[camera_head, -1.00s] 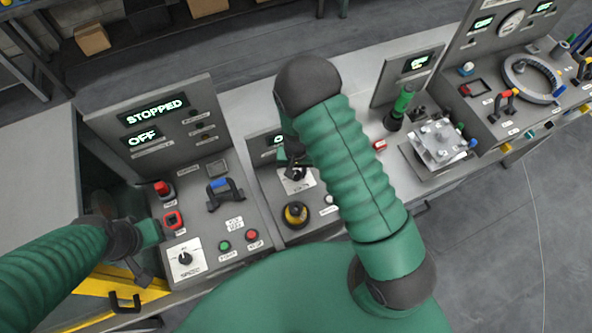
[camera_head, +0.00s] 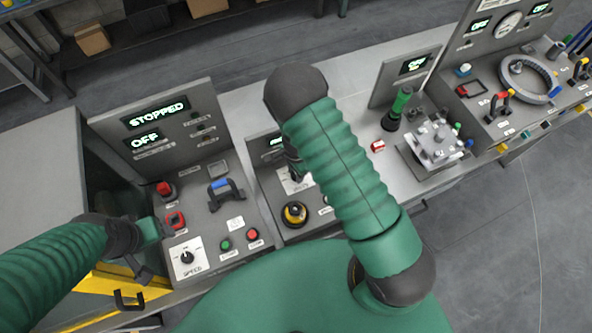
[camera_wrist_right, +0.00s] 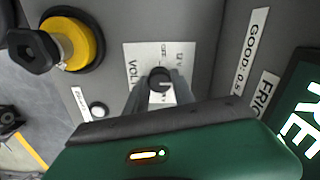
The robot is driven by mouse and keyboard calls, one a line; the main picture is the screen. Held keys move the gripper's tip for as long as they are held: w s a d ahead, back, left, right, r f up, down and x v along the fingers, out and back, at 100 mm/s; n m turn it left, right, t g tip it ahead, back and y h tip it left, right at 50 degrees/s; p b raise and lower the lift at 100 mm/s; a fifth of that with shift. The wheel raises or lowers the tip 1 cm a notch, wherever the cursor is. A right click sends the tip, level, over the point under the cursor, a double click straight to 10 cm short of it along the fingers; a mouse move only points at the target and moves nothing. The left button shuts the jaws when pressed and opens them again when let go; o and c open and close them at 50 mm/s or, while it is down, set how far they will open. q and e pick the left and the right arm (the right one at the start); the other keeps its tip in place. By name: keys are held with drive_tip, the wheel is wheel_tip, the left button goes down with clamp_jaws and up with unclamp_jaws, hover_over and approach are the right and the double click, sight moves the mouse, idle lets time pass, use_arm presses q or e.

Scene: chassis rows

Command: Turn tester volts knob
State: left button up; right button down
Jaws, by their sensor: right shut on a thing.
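The tester volts knob (camera_wrist_right: 160,80) is a small dark round knob on a white plate (camera_wrist_right: 185,60) marked VOL, partly covered. My right gripper (camera_wrist_right: 158,88) has one finger on each side of the knob and is shut on it. In the head view my right gripper (camera_head: 294,170) is over the tester panel, and my forearm hides part of the panel. My left gripper (camera_head: 160,230) is at the left console beside a red-framed switch (camera_head: 175,220); its fingers are not clear enough to tell their opening.
A yellow and black knob (camera_head: 295,214) stands near the volts plate. The left console has a speed dial (camera_head: 187,256), green and red buttons and a blue-topped handle (camera_head: 221,190). A metal fixture (camera_head: 437,143) and a green-handled tool (camera_head: 399,105) stand to the right.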

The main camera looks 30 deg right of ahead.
sight(294, 173)
drive_tip(key=m, duration=0.2)
drive_tip(key=m+p, duration=0.1)
drive_tip(key=m, duration=0.2)
drive_tip(key=shift+w+r+m, duration=0.2)
drive_tip(key=shift+w+m, duration=0.05)
drive_tip(key=shift+m, duration=0.05)
idle(0.4)
drive_tip(key=c, duration=1.2)
unclamp_jaws()
drive_tip(key=shift+o, duration=0.7)
drive_tip(key=shift+s+a+f, duration=0.1)
wheel_tip(294, 173, up, 17)
drive_tip(key=shift+f, duration=0.1)
